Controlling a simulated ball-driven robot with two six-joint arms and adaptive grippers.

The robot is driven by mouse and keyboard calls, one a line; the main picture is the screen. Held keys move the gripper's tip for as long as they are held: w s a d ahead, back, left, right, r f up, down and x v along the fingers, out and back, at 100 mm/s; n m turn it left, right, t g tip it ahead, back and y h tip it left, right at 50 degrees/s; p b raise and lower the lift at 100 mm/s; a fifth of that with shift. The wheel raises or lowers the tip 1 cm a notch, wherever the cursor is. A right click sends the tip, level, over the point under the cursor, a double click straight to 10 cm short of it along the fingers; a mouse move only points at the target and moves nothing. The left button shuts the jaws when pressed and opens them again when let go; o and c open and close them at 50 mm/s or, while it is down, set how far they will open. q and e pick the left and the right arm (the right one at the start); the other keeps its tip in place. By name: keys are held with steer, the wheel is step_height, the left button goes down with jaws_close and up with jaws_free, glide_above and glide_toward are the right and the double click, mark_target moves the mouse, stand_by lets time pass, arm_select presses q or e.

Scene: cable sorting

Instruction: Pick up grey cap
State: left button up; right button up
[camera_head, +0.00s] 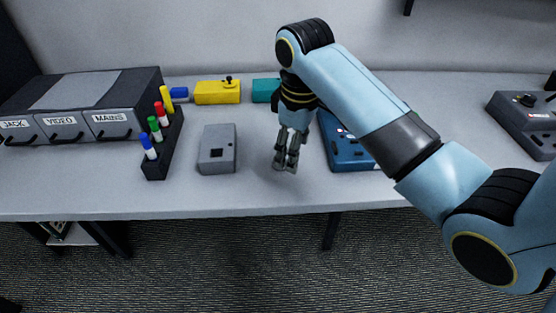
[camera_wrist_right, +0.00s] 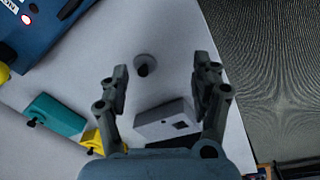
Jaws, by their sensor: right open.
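The grey cap (camera_wrist_right: 145,62) shows in the right wrist view as a small round grey piece with a dark opening, resting on the table. It lies between the lines of my open fingers, a little nearer the left finger, and nothing grips it. I cannot make it out in the head view, where my right gripper may hide it. My right gripper (camera_head: 286,163) points down over the table between the grey box and the blue device. In the wrist view my right gripper (camera_wrist_right: 162,70) is open and empty. My left gripper is not in view.
A grey box (camera_head: 217,145) stands left of my gripper and a blue device (camera_head: 347,155) stands right. A marker rack (camera_head: 165,150) and a drawer unit (camera_head: 85,92) are farther left. Yellow (camera_head: 217,92) and teal (camera_head: 265,91) boxes stand behind. The table's front edge is near.

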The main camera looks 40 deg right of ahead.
steer(key=shift+n+g, duration=0.5)
steer(key=shift+n, duration=0.3)
steer(key=w, duration=0.2)
steer(key=w+r, duration=0.1)
steer(key=w, duration=0.3)
steer(key=shift+w+d+r, duration=0.2)
steer(key=shift+d+r, duration=0.15)
steer(key=shift+r, duration=0.05)
step_height(320, 180, down, 10)
steer(key=shift+s, duration=0.15)
steer(key=c, duration=0.9)
